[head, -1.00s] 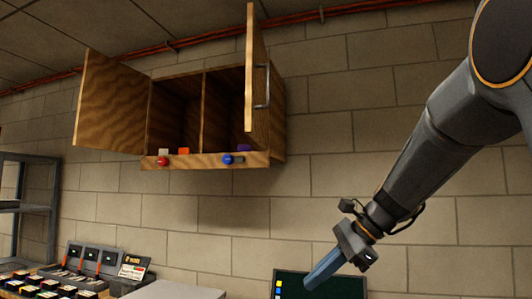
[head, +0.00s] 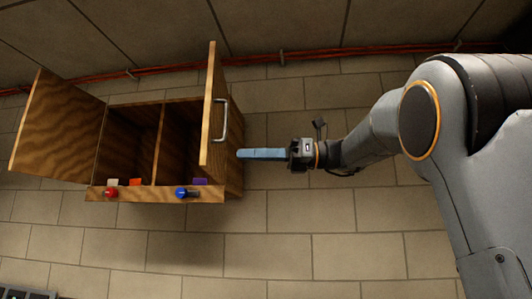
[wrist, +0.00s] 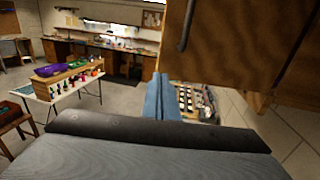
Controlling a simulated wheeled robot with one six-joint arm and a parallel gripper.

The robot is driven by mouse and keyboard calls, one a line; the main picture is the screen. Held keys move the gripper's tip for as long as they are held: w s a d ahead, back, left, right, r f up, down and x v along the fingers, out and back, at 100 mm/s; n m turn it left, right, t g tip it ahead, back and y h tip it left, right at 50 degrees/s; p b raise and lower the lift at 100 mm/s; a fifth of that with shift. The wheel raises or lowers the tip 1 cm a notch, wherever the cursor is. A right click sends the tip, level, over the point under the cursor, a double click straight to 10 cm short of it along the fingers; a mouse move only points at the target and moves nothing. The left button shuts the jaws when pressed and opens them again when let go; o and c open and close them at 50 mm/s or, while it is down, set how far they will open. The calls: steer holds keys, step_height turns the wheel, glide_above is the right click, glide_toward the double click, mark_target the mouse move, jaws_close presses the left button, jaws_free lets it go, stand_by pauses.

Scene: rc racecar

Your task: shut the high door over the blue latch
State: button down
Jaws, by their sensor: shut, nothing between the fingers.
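The wooden wall cabinet (head: 137,193) has two compartments, and both doors stand open. The door over the blue latch (head: 181,193) is the right door (head: 208,115), which juts out toward me and carries a metal bar handle (head: 222,121). That door also fills the upper right of the wrist view (wrist: 220,45). My gripper (head: 240,154) has blue fingers that are shut and empty. It points left, just right of the door and a little below the handle in the head view. The fingers (wrist: 160,98) appear below the door in the wrist view. I see no clear contact.
The left door (head: 55,128) hangs open to the left, above a red latch (head: 111,193). Small white, orange and purple items sit on the cabinet floor. A red pipe (head: 290,70) runs along the wall top.

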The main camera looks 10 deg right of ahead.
mark_target(207, 154)
steer(key=a, duration=0.2)
steer(key=a+p, duration=0.1)
steer(key=a, duration=0.1)
steer(key=w+a, duration=0.1)
steer(key=a, duration=0.1)
steer(key=shift+a+p, duration=0.2)
steer(key=shift+p, duration=0.15)
steer(key=shift+w+a, duration=0.2)
steer(key=shift+a, duration=0.15)
